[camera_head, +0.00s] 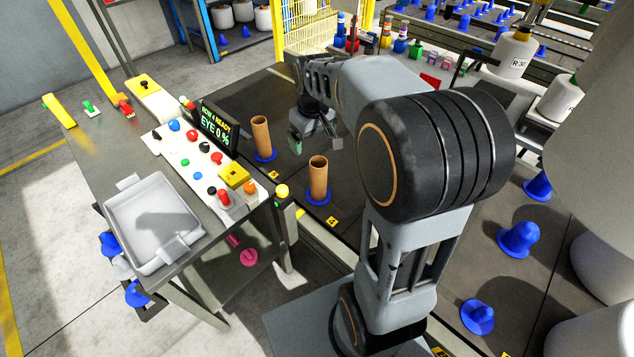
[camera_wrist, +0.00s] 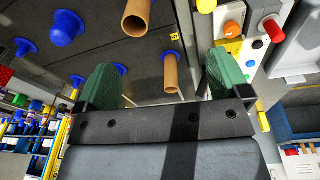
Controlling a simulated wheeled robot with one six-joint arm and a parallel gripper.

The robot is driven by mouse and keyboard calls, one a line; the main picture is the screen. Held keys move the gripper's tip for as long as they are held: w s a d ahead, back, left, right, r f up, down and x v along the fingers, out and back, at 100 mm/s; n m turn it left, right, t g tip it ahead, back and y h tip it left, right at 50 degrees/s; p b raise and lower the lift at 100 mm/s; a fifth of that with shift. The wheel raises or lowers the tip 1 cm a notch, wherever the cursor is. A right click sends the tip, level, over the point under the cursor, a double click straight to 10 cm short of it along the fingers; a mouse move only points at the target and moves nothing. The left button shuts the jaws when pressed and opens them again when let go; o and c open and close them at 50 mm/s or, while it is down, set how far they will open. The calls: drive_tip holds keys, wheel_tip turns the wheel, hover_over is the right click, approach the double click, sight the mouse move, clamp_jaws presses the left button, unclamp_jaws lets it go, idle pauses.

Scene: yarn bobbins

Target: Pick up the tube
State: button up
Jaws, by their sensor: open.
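Two brown cardboard tubes stand upright on blue round bases on the dark surface. The far-left tube (camera_head: 261,136) is left of my gripper (camera_head: 314,142), and the nearer tube (camera_head: 318,178) is just below it in the picture. My gripper is open, with green fingers, and empty. In the wrist view, my gripper (camera_wrist: 161,60) shows its two fingers apart. One tube (camera_wrist: 171,73) appears between them in the picture, beyond the fingertips; another tube (camera_wrist: 137,16) is at the top. I cannot tell which of the two the task means.
A control panel (camera_head: 199,155) with coloured buttons and a screen stands left of the tubes. A grey tray (camera_head: 153,222) lies on the table beside it. Several blue pegs, one of them near my arm (camera_head: 519,238), stand at the right. A yellow mesh guard (camera_head: 304,27) stands behind.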

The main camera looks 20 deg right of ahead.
drive_tip(key=w+d+f+n+g+b, duration=0.2)
drive_tip(key=w+d+f, duration=0.4)
drive_tip(key=w+f, duration=0.25)
drive_tip(key=shift+w+f, duration=0.2)
drive_tip(key=shift+f, duration=3.5)
drive_tip(key=shift+w+f, duration=0.15)
drive_tip(key=shift+f, duration=3.55)
drive_tip(key=shift+c, duration=0.2)
drive_tip(key=c, duration=1.2)
drive_tip(key=shift+r, duration=5.05)
